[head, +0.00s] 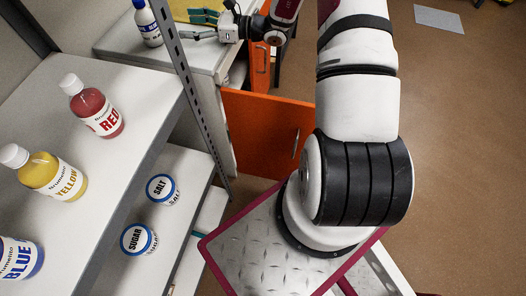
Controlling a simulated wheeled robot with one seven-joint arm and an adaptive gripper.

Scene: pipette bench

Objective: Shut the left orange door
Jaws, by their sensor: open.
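The left orange door (262,132) stands swung out wide from the near end of the white bench cabinet, its flat face turned towards me. A vertical metal handle (295,145) shows near its right edge. My gripper (210,26) is open at the top of the head view, over the edge of the bench top, well beyond the door and apart from it. Nothing shows between its fingers. My arm covers the area just right of the door, and the shelf post crosses in front near its left side.
A second orange front (262,68) shows farther along the cabinet. A shelf (120,150) at left holds bottles and jars.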

